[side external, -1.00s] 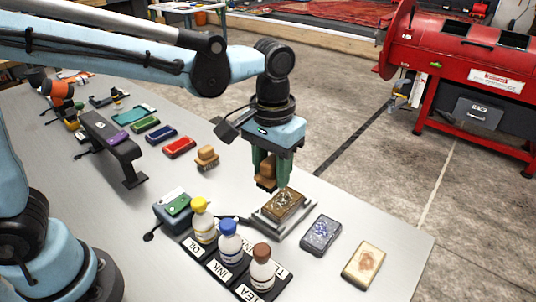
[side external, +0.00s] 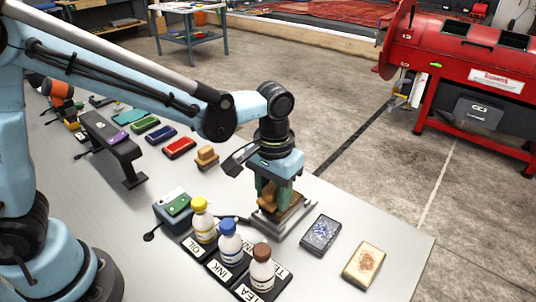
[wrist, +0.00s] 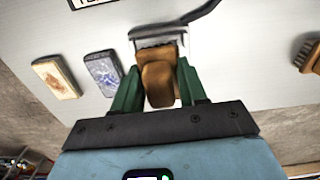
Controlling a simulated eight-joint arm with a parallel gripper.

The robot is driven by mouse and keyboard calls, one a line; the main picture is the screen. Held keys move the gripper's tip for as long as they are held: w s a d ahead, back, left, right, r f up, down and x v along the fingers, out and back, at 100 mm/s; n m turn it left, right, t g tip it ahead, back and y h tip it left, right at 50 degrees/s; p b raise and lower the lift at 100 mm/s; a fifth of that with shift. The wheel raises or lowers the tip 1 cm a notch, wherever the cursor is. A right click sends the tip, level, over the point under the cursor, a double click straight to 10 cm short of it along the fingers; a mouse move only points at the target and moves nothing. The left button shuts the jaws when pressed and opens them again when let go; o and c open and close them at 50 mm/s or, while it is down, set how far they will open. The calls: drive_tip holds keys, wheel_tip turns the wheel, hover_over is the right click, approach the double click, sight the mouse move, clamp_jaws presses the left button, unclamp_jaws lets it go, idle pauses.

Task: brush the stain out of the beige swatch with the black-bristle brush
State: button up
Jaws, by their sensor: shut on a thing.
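My gripper (side external: 272,197) is shut on a wooden-handled brush (side external: 267,193), which also shows between the green fingers in the wrist view (wrist: 158,80). A beige swatch (side external: 364,263) with a brownish stain lies flat at the right end of the table, apart from the brush. It also shows at left in the wrist view (wrist: 57,78).
A blue-grey swatch (side external: 320,233) lies between the stand and the beige swatch. Bottles labelled OIL (side external: 203,222), INK (side external: 229,245) and TEA (side external: 262,270) stand close in front. A second brush (side external: 206,157) stands behind left. The table's right corner is clear.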

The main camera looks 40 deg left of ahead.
sight(294, 190)
drive_tip(key=shift+f, duration=0.65)
drive_tip(key=shift+w+f, duration=0.15)
drive_tip(key=shift+w, duration=0.1)
drive_tip(key=shift+c, duration=0.4)
drive_tip(key=shift+w+f, duration=0.15)
drive_tip(key=shift+w, duration=3.3)
drive_tip(key=shift+s, duration=3.7)
drive_tip(key=shift+r, duration=4.15)
